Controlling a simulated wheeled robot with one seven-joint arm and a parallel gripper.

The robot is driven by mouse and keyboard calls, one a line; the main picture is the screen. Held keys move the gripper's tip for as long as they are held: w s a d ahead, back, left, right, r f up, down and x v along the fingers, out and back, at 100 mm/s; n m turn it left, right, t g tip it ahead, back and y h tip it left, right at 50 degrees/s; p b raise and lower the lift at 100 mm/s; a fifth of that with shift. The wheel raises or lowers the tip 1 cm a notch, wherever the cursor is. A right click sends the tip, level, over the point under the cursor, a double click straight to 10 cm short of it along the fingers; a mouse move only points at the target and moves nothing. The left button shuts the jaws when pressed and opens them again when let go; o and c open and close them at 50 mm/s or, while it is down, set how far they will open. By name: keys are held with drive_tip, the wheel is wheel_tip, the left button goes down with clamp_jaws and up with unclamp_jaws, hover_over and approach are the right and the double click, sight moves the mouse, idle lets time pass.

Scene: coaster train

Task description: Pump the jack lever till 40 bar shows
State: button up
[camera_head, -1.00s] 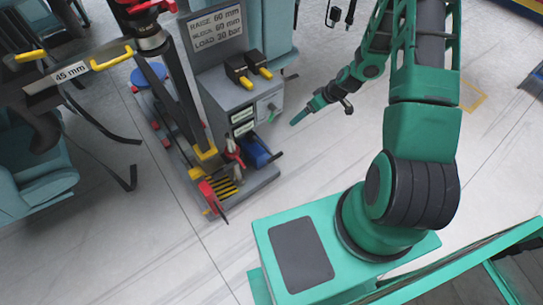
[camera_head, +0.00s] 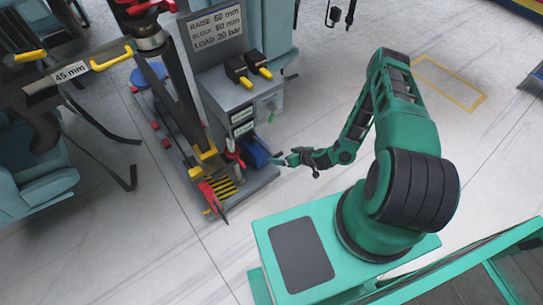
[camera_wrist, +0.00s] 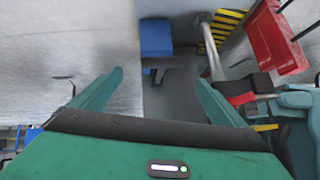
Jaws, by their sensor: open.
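The jack unit stands at centre left in the head view, with a blue pump block (camera_head: 256,152) low on its grey base. What looks like the jack lever, a red-gripped handle (camera_head: 232,151), is beside the block. In the wrist view a dark shaft with a red end (camera_wrist: 242,98) lies right of my fingers, and the blue block (camera_wrist: 156,38) is ahead. My gripper (camera_head: 281,159) is open and empty, just right of the block, apart from the lever. A sign (camera_head: 215,27) carries raise, block and load lines; its load figure looks like 30 bar but is blurred.
Two black-and-yellow handles (camera_head: 248,71) top the grey cabinet (camera_head: 238,95). A red piece (camera_head: 213,196) and yellow-black stripes (camera_head: 222,186) are at the base's near end. A "45 mm" label (camera_head: 70,71) is on the beam at left.

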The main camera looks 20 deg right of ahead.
sight(273, 155)
drive_tip(key=x, duration=1)
drive_tip(key=shift+w+a+f, duration=0.1)
drive_tip(key=shift+w+f, duration=0.1)
drive_tip(key=shift+f, duration=0.05)
